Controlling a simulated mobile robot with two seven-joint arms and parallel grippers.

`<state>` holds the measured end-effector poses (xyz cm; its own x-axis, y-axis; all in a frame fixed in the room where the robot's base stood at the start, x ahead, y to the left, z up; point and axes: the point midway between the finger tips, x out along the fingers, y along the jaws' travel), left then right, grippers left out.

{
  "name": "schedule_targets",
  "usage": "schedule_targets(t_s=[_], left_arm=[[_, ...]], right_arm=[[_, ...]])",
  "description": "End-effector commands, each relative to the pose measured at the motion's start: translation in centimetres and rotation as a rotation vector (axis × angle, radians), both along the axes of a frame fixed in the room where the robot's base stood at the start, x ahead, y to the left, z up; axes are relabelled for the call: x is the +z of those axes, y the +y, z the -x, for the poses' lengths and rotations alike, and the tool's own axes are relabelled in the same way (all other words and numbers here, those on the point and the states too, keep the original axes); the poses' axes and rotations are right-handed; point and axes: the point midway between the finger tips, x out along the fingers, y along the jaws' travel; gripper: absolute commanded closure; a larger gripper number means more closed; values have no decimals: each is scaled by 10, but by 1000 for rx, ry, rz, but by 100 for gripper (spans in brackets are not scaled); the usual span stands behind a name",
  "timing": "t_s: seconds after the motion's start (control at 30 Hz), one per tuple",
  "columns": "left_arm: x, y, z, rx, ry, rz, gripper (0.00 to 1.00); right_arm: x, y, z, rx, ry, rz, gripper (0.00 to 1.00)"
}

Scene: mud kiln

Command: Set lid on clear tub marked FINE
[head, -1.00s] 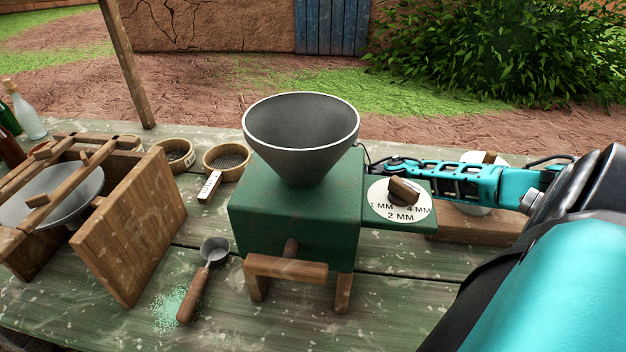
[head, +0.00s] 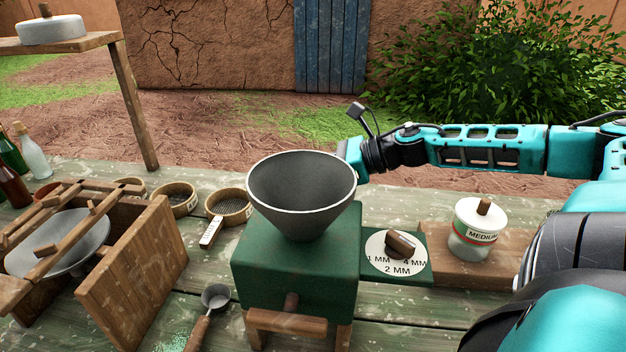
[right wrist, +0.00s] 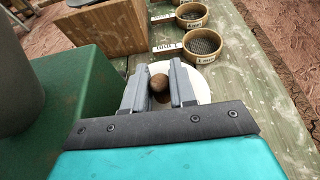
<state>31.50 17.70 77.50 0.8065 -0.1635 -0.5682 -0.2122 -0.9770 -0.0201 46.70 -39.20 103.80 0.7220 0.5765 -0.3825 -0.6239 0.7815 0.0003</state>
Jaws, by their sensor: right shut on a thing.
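My right gripper (right wrist: 157,72) is shut on the round wooden knob (right wrist: 158,84) of a white lid. The white disc of the lid (right wrist: 204,87) shows around and behind the fingers in the right wrist view. In the head view my right arm reaches in from the right, and its gripper is hidden behind the grinder's hopper. No tub marked FINE can be read in either view. A clear tub marked MEDIUM (head: 470,244) stands at the right with a white lid and wooden knob on it. My left gripper is not in view.
The green grinder (head: 297,262) with its grey hopper (head: 302,192) fills the middle. Several round sieves (head: 232,206) stand behind it to the left. A wooden box frame (head: 135,275) and bottles are farther left. A white knobbed object (head: 52,30) sits on a raised shelf.

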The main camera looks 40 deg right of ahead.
Motion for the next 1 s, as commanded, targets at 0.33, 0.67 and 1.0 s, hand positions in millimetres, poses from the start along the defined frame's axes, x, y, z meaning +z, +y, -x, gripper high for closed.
schedule_targets(t_s=[0.33,0.67,1.0], left_arm=[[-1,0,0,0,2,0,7],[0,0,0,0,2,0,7],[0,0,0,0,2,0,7]], right_arm=[[11,1,0,4,0,-1,100],[50,1,0,3,-5,1,100],[52,4,-2,17,-3,-10,100]])
